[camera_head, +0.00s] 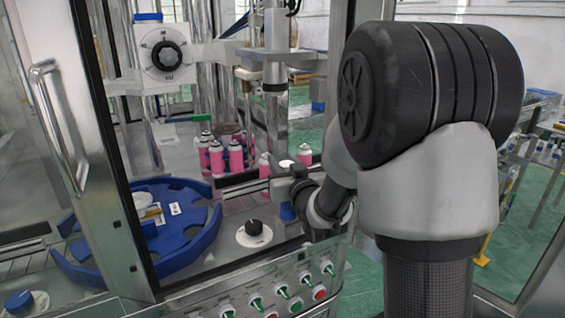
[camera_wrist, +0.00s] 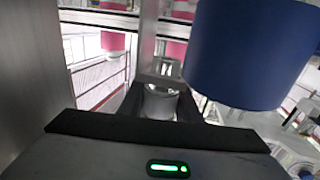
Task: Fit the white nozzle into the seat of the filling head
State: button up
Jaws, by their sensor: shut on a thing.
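My gripper (camera_wrist: 160,103) is shut on a pale grey-white round piece, the white nozzle (camera_wrist: 160,104), seen between the two dark fingers in the wrist view. In the head view my gripper (camera_head: 293,180) is small and partly hidden by my own arm, above the front right of the machine deck. The nozzle is hard to make out there. A vertical metal head with a dark ring (camera_head: 275,86), likely the filling head, hangs behind and above my gripper, apart from it. Its seat cannot be made out.
Several pink cans (camera_head: 216,158) stand behind and left of my gripper. A large blue cylinder (camera_wrist: 240,50) is close on the right in the wrist view. Switches line the front panel (camera_head: 225,297).

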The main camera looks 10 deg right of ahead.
jog(key=shift+f, duration=0.25)
jog(key=o, duration=1.2)
jog(key=shift+o, duration=0.2)
jog(key=shift+f+b, duration=0.1)
jog(key=shift+b, duration=0.2)
